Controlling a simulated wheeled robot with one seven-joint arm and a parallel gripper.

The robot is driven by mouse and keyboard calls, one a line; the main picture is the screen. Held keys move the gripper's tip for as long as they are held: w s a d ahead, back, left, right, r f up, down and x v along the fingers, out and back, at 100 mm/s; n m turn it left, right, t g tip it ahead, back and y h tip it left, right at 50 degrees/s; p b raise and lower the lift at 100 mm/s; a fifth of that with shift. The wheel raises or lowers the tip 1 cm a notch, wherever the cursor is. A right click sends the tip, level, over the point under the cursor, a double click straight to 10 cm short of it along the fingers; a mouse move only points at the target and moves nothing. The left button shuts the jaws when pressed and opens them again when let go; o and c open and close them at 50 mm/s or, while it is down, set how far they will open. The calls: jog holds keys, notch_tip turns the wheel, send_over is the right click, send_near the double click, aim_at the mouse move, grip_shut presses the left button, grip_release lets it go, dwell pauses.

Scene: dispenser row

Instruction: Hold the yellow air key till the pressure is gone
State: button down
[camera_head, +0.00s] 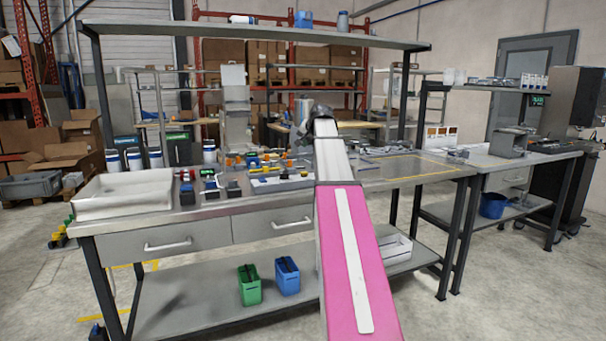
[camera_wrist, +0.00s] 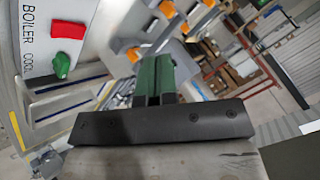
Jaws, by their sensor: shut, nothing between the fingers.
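My gripper (camera_wrist: 153,62) shows in the wrist view with its green fingers together and nothing between them. Beside it, at the upper left, is a pale panel lettered "BOILER" with a red key (camera_wrist: 68,31) and a green key (camera_wrist: 62,65). Several orange parts (camera_wrist: 133,54) lie beyond the fingers. I cannot pick out a yellow air key for sure in either view. In the head view, small yellow and orange parts (camera_head: 237,161) stand on the workbench (camera_head: 250,205), left of my arm. No pressure reading is legible.
A white tray (camera_head: 125,203) sits on the bench's left end. A green box (camera_head: 249,286) and a blue box (camera_head: 287,276) stand on the lower shelf. An overhead shelf (camera_head: 255,31) spans the bench. The bench top right of my arm looks mostly clear.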

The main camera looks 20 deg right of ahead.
aim_at(305, 172)
jog(key=shift+f, duration=4.4)
jog(key=shift+f, duration=0.1)
jog(key=shift+f, duration=0.3)
jog(key=shift+f, duration=0.55)
dwell(0.4)
jog(key=shift+r, duration=0.2)
dwell(1.0)
jog(key=shift+r, duration=0.8)
jog(key=shift+r, duration=0.1)
